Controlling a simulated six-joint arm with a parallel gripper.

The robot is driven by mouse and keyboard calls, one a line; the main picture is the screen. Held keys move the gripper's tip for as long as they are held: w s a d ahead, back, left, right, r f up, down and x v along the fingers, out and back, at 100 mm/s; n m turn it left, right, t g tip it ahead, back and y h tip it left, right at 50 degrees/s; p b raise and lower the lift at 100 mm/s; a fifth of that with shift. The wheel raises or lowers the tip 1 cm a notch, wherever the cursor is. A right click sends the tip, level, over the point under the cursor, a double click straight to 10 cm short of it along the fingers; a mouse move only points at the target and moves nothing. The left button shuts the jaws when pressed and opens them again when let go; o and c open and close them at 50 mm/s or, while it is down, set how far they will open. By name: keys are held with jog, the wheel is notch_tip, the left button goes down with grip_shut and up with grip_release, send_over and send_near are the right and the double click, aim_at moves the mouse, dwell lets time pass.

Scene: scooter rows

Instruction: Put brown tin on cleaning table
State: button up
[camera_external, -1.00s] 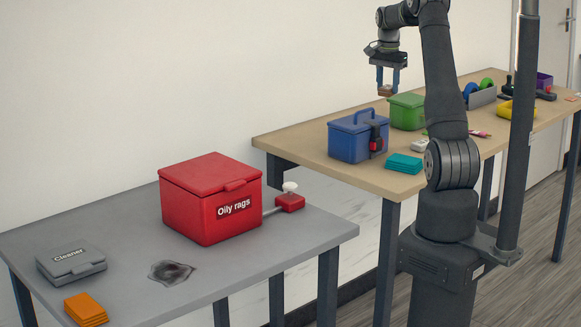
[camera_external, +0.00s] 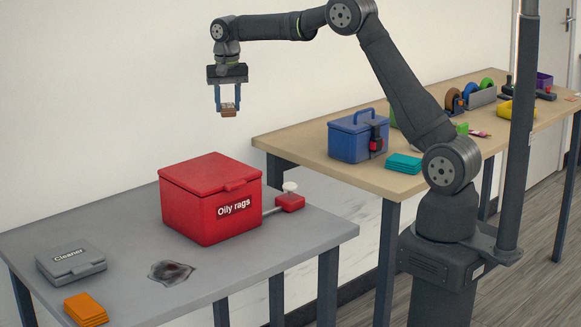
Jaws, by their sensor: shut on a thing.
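My gripper (camera_external: 229,108) is shut on a small brown tin (camera_external: 230,112) with a pale top. It holds the tin in the air, above and behind the red box marked "Oily rags" in the picture. The grey table (camera_external: 130,228), which bears the "Cleaner" box, is at the lower left. The tin is apart from every surface.
The red "Oily rags" box (camera_external: 205,205) stands on the grey table with a red pedal-like part (camera_external: 289,202) beside it. A blue box (camera_external: 350,142) stands on the wooden table (camera_external: 300,144).

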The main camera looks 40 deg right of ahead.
jog(key=s+a+n, duration=0.2)
jog(key=a, duration=0.8)
jog(key=s+a+n, duration=0.1)
jog(key=s+a, duration=0.1)
jog(key=a, duration=0.7)
jog(key=n, duration=0.3)
send_over(150, 243)
notch_tip(150, 243, down, 15)
jog(key=shift+f, duration=2.55)
jog(key=o, duration=0.5)
jog(key=shift+f, duration=0.15)
jog(key=o, duration=0.5)
jog(key=shift+w, duration=0.1)
